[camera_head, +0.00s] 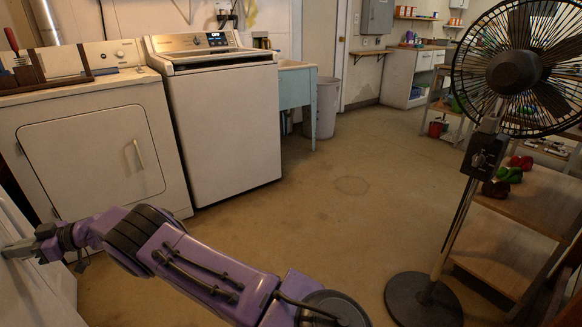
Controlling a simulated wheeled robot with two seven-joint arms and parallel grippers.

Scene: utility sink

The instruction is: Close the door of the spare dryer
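A white dryer (165,188) stands at the left, its front door (90,150) lying flush and shut, with a pale upright handle (138,154). At the lower left edge is part of a second white appliance or panel (45,300); most of it is cut off, so I cannot tell whether it is the spare dryer or its door. My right gripper (14,250) is at the far left edge, at the end of my purple arm. It is against or just in front of that white panel. Its fingertips are partly cut off. My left gripper is not in view.
A white top-loading washer (225,130) stands right of the dryer, with a blue-sided sink (297,90) and grey bin (327,108) beyond. A black standing fan (424,300) and wooden shelf (535,205) are at the right. The middle floor is clear.

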